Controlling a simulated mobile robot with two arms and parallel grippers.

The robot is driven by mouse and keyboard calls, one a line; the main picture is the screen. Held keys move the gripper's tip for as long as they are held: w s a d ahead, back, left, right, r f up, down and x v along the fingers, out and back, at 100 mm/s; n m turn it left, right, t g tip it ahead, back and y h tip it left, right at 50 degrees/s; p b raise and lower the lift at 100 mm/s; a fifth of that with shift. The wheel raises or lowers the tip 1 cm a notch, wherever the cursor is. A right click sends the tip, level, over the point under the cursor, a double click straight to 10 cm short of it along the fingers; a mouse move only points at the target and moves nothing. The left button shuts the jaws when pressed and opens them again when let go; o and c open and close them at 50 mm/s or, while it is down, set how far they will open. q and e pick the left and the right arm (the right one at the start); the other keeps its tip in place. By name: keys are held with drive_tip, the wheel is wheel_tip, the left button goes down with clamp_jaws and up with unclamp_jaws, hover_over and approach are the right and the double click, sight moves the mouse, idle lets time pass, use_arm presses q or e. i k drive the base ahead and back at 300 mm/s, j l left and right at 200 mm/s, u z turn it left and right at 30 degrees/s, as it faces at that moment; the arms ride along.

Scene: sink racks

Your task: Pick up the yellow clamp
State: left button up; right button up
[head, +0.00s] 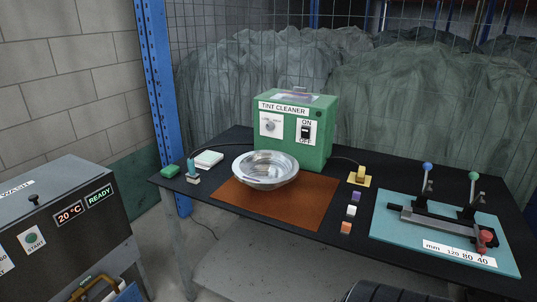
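A small yellow piece (360,176) stands on the dark table, right of the green machine and behind the small blocks. It has a flat square base with a raised block on it. It is the most clearly yellow thing on the table, but I cannot tell from its shape whether it is the clamp. Neither of my grippers is in view, and nothing is seen touching the yellow piece. A dark rounded part at the bottom edge may be mine.
A metal bowl (265,169) sits on a brown mat (310,203) before the green tint cleaner (292,129). Small blocks (351,210) lie right of the mat. A teal board (400,240) with a lever fixture is at right. A grey wash machine (62,225) stands left.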

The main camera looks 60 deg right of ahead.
sight(360, 179)
drive_tip(key=i+z, duration=0.1)
drive_tip(key=z, duration=0.75)
drive_tip(key=i+j+z, duration=0.1)
drive_tip(key=z, duration=0.3)
drive_tip(key=j+z, duration=0.1)
drive_tip(key=z, duration=0.35)
drive_tip(key=i+j+z, duration=0.1)
drive_tip(key=z, duration=0.3)
